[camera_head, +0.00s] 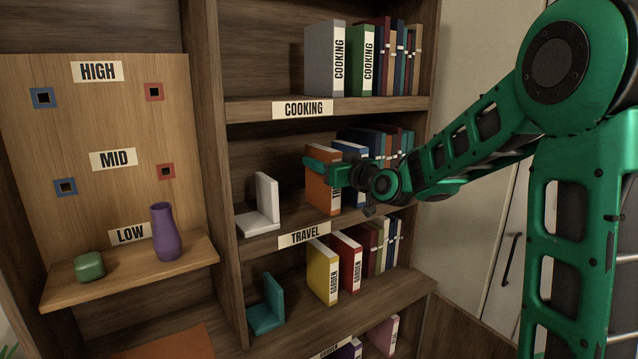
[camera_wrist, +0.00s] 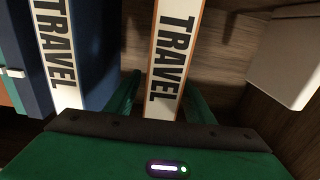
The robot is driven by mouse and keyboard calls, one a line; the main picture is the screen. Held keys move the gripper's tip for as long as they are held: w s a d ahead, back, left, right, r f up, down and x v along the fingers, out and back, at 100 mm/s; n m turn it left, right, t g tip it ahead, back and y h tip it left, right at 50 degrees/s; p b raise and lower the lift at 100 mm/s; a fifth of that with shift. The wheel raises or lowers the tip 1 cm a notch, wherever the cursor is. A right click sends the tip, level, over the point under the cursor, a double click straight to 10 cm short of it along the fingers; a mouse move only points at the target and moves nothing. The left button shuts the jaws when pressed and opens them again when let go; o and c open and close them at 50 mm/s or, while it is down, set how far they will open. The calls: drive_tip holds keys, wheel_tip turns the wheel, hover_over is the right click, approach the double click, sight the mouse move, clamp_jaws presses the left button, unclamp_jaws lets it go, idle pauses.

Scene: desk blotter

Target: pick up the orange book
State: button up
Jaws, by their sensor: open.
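The orange book (camera_head: 317,194) stands upright on the travel shelf, at the left end of the row of books. In the wrist view its white TRAVEL spine (camera_wrist: 175,45) with thin orange edges faces me. My gripper (camera_head: 322,170) is at the book's upper part in the head view and hides some of it. In the wrist view my gripper (camera_wrist: 163,98) is open, with one green finger on each side of the spine. I cannot tell whether either finger touches the book.
Shelves lie above and below.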

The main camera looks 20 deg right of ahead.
clamp_jaws()
